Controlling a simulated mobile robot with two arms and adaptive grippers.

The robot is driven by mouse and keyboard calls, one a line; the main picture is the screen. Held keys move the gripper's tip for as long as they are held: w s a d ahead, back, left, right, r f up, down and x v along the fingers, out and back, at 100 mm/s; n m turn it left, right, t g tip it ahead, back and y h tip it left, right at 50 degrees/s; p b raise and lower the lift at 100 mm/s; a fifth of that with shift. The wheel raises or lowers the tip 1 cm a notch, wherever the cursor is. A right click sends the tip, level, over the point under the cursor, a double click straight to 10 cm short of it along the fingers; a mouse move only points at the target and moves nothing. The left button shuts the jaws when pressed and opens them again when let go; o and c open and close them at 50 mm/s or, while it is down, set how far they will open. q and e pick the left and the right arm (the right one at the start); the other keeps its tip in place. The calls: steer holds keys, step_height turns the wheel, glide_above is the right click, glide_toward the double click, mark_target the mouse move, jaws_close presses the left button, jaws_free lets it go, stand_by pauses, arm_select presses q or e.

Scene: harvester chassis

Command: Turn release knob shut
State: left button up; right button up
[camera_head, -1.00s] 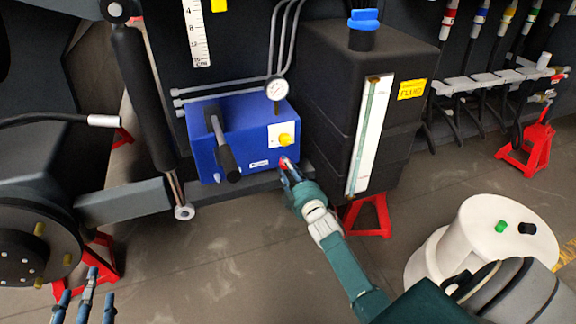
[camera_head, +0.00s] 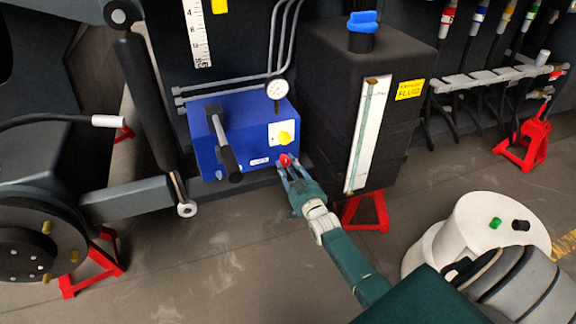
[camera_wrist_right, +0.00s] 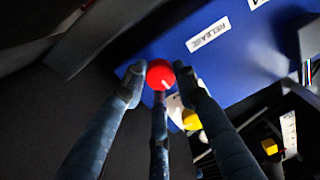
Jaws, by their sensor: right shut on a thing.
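The red release knob (camera_head: 285,159) is on the lower right of the front of the blue pump box (camera_head: 205,155). It also shows in the right wrist view (camera_wrist_right: 160,72), with a small white mark on its face, near a white "RELEASE" label (camera_wrist_right: 208,35). My right gripper (camera_head: 286,164) is shut on the knob, coming from below right. In the right wrist view its fingers (camera_wrist_right: 160,84) are around the knob: one on the left, one on the right and one below. My left gripper is out of view.
A yellow knob (camera_head: 285,138) on a white plate and a gauge (camera_head: 277,90) sit above the red knob. A grey lever (camera_head: 222,145) sticks out of the box. A black fluid tank (camera_head: 325,105) stands close on the right. The floor in front (camera_head: 215,260) is clear.

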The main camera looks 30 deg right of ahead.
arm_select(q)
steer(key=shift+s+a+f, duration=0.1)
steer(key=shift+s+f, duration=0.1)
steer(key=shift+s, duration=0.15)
arm_select(e)
steer(key=shift+f+m, duration=0.15)
steer(key=shift+m, duration=0.15)
steer(key=o, duration=1.1)
steer(key=shift+o, duration=0.2)
steer(key=v, duration=1.2)
steer(key=shift+a, duration=0.1)
